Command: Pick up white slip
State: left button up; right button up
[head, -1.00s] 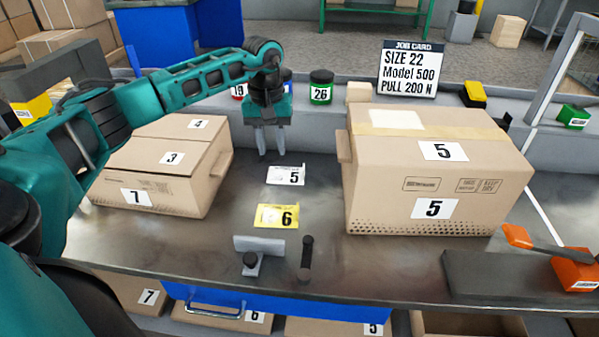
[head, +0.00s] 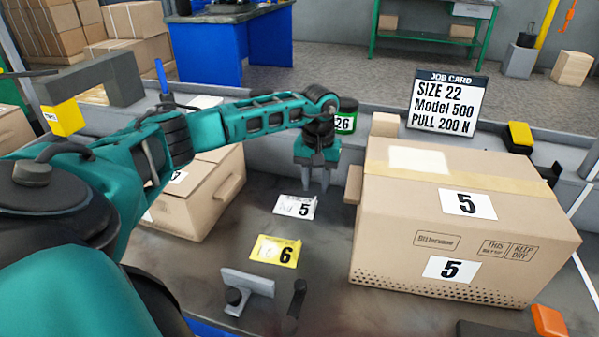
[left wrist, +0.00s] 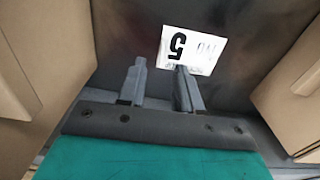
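The white slip (head: 295,207), marked with a 5, lies flat on the grey bench between two cardboard boxes. My left gripper (head: 316,188) is above the bench just behind the slip, fingers pointing down, apart and empty. In the left wrist view the slip (left wrist: 193,50) lies beyond the fingertips, nearer the right finger, which overlaps its lower edge in the picture. The left gripper (left wrist: 161,68) shows its two fingers spread there. My right gripper is not in view.
A yellow slip (head: 275,251) marked 6 lies in front of the white one. A large box (head: 460,230) marked 5 stands close on the right, a smaller box (head: 200,200) on the left. A metal bracket (head: 247,283) and a dark handle (head: 297,298) are at the front.

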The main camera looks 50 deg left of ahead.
aim_at(315, 200)
pick_arm(q)
notch_tip(315, 200, down, 6)
jog(key=shift+a+r+b, duration=0.1)
jog(key=shift+b, duration=0.85)
grip_shut()
